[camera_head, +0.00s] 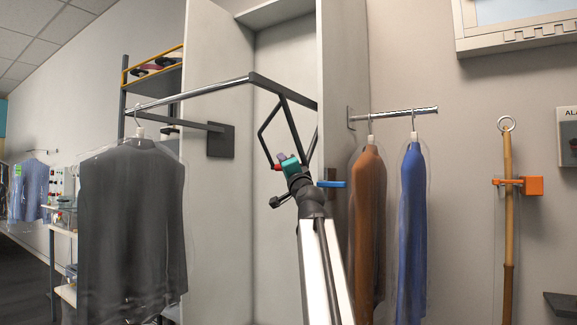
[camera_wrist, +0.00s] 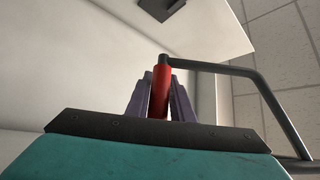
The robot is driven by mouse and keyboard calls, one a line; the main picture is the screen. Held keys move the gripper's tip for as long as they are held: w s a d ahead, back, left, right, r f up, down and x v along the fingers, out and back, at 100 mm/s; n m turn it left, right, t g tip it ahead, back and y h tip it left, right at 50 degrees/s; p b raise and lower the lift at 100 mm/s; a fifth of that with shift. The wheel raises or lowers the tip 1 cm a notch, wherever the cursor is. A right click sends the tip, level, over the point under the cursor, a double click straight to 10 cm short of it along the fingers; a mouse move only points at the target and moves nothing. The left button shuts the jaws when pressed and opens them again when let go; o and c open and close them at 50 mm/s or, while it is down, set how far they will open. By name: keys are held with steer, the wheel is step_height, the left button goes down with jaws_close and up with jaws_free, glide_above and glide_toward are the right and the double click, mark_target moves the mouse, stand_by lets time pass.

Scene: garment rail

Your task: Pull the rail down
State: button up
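The chrome rail (camera_head: 190,92) runs from upper left toward the tall pale wardrobe and joins dark bent arms (camera_head: 290,118) inside it. A dark rod hangs from this frame and ends in a red grip (camera_head: 277,167). My gripper (camera_head: 281,161), with a teal body, is at the rod's lower end. In the wrist view the red grip (camera_wrist: 160,88) lies between my two purple fingers (camera_wrist: 160,98), with no clear gap on either side. My gripper looks shut on it. A dark grey garment (camera_head: 132,220) in a clear cover hangs at the rail's left end.
The wardrobe's side panel (camera_head: 343,60) stands close right of my arm, with a blue piece (camera_head: 332,184) near it. Brown (camera_head: 368,220) and blue (camera_head: 413,220) garments hang on a short side rail (camera_head: 395,113). A hooked wooden pole (camera_head: 508,200) stands farther right.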

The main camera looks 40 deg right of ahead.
stand_by(0.5)
steer(key=shift+p+v, duration=0.95)
steer(key=shift+v, duration=5.95)
steer(key=shift+d+f, duration=0.1)
